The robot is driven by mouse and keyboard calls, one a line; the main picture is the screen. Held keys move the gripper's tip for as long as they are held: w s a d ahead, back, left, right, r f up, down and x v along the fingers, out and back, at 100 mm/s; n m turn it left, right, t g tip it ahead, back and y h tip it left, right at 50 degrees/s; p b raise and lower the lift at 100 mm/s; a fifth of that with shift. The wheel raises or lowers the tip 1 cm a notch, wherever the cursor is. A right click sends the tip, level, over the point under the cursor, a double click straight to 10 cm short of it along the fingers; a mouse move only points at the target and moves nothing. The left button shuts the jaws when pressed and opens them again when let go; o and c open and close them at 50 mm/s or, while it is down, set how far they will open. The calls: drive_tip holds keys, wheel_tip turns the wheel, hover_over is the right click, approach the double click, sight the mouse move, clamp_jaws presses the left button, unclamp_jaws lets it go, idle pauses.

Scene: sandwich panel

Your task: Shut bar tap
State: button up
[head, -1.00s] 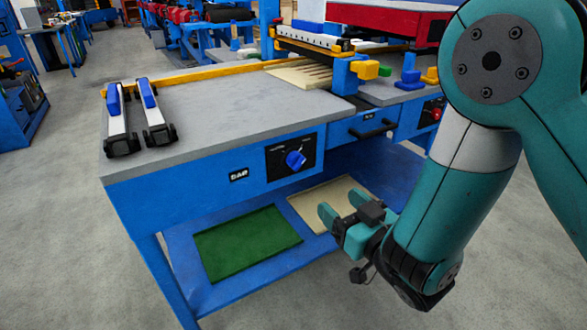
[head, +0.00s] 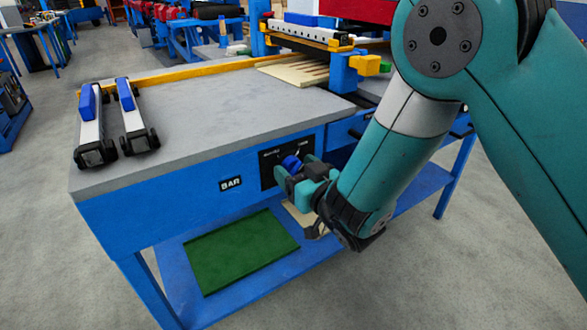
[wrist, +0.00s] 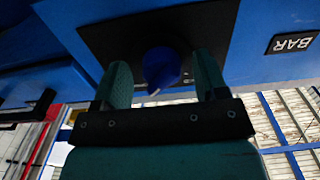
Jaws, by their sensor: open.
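The bar tap is a blue knob (head: 291,163) on a black panel (head: 268,177) in the blue front of the workbench, right of a BAR label (head: 231,184). The knob also shows in the wrist view (wrist: 162,68), with a pale mark at its near end. My gripper (head: 296,175) is at the panel, in front of the knob and partly covering it. In the wrist view my gripper (wrist: 163,80) is open, with one finger on each side of the knob. Small gaps show between the fingers and the knob; I cannot tell whether either touches it.
Two white clamps with blue grips (head: 133,115) lie on the grey bench top (head: 215,105). A green board (head: 240,252) lies on the blue lower shelf (head: 180,275). A drawer handle (wrist: 40,105) sticks out beside the panel in the wrist view.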

drive_tip(key=shift+a, duration=0.1)
drive_tip(key=shift+c, duration=0.4)
drive_tip(key=c, duration=0.8)
drive_tip(key=shift+c, duration=0.2)
drive_tip(key=shift+n, duration=0.3)
drive_tip(key=n, duration=0.3)
drive_tip(key=shift+n, duration=0.3)
drive_tip(key=n, duration=0.4)
drive_tip(key=shift+n, duration=0.3)
drive_tip(key=n, duration=0.4)
drive_tip(key=shift+n+b, duration=0.3)
drive_tip(key=shift+n, duration=2.3)
